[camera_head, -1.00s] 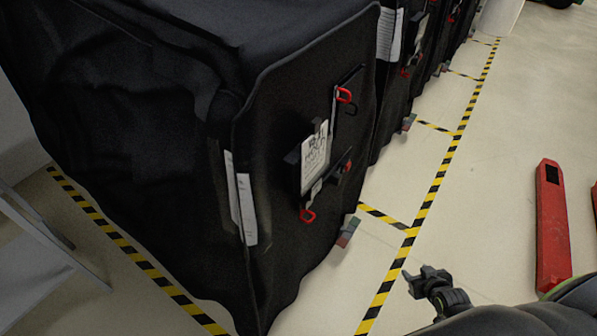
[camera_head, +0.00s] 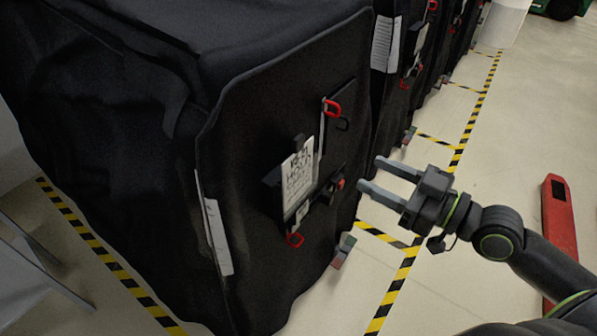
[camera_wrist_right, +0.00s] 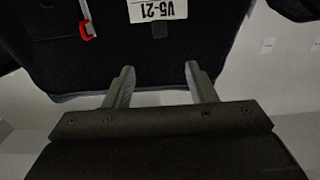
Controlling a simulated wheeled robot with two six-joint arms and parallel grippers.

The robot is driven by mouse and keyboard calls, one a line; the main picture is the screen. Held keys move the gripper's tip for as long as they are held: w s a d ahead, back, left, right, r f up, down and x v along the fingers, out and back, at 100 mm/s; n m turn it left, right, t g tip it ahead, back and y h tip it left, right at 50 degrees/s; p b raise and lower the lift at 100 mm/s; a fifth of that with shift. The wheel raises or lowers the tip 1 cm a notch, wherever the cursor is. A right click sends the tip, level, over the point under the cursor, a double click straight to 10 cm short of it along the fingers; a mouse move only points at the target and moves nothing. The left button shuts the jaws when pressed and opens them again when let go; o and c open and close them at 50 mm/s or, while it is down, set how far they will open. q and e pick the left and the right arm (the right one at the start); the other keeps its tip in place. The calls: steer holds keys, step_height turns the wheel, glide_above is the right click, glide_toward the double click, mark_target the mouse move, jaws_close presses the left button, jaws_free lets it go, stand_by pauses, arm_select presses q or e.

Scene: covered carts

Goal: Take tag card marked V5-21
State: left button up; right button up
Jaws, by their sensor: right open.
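A white tag card (camera_head: 298,178) with dark print sits in a dark holder on the front of the nearest black-covered cart (camera_head: 270,110). Its print is too small to read in the head view. In the right wrist view, a white card (camera_wrist_right: 157,10) reading V5-21 shows upside down at the top edge, partly cut off. My right gripper (camera_head: 369,173) is open and empty, to the right of the card and apart from it. Its two fingers (camera_wrist_right: 159,68) point toward the dark cover in the wrist view. My left gripper is not in view.
Red hooks (camera_head: 332,108) and a lower red loop (camera_head: 295,240) are near the card. More covered carts stand in a row behind. Yellow-black floor tape (camera_head: 405,262) runs alongside. A red object (camera_head: 558,215) lies on the otherwise clear floor at right.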

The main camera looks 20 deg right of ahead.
steer(key=shift+x, duration=1.75)
steer(key=p, duration=0.2)
glide_toward(301, 142)
steer(key=x, duration=0.4)
steer(key=shift+w+a+r, duration=0.25)
steer(key=shift+w+a, duration=0.2)
steer(key=shift+w, duration=0.1)
steer(key=shift+f+p+x, duration=0.2)
steer(key=shift+p+x, duration=0.85)
steer(key=shift+x, duration=1.3)
steer(key=shift+w+a+f, duration=0.1)
steer(key=shift+w+a, duration=0.05)
steer(key=shift+w, duration=0.1)
jaws_close()
